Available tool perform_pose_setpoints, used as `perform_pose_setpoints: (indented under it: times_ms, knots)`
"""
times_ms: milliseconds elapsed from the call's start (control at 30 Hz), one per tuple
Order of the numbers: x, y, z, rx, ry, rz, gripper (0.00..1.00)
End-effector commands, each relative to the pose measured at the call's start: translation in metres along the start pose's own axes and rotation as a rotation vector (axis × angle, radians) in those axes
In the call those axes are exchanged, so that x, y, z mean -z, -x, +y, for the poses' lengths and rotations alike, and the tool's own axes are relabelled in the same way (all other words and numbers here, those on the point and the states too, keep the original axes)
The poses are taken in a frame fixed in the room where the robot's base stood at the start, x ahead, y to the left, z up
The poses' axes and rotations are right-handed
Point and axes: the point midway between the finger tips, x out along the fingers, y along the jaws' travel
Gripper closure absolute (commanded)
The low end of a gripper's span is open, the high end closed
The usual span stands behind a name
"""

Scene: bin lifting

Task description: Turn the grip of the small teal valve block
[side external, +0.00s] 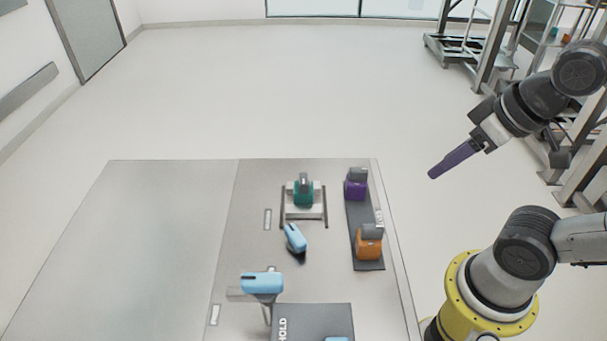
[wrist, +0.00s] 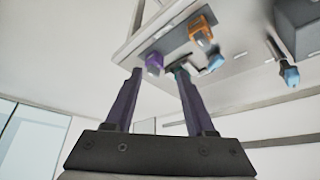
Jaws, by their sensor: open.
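The small teal valve block (side external: 303,194) stands in a grey metal frame on the table, with a grey grip (side external: 303,180) on its top. In the wrist view the teal block (wrist: 181,70) shows small between my fingers, partly hidden by the right finger. My gripper (side external: 433,176) has long purple fingers and hangs in the air to the right of the table, well away from the block. In the wrist view my gripper (wrist: 160,80) has its two fingers apart with nothing between them.
A purple block (side external: 356,187) and an orange block (side external: 369,243) stand on a dark strip (side external: 368,262) right of the teal block. Light blue-topped pieces (side external: 295,238) (side external: 262,283) and a dark box marked HOLD (side external: 315,318) are nearer the front. The table's left half (side external: 150,250) is clear.

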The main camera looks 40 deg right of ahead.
Motion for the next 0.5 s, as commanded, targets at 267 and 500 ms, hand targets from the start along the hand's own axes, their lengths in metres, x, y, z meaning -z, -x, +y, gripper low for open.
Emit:
perform_pose_setpoints:
  times_ms: [267, 500]
  knots:
    - [0.035, 0.026, -0.003, -0.002, -0.304, -0.024, 0.45]
    - [0.095, 0.035, -0.015, -0.020, -0.539, -0.110, 0.45]
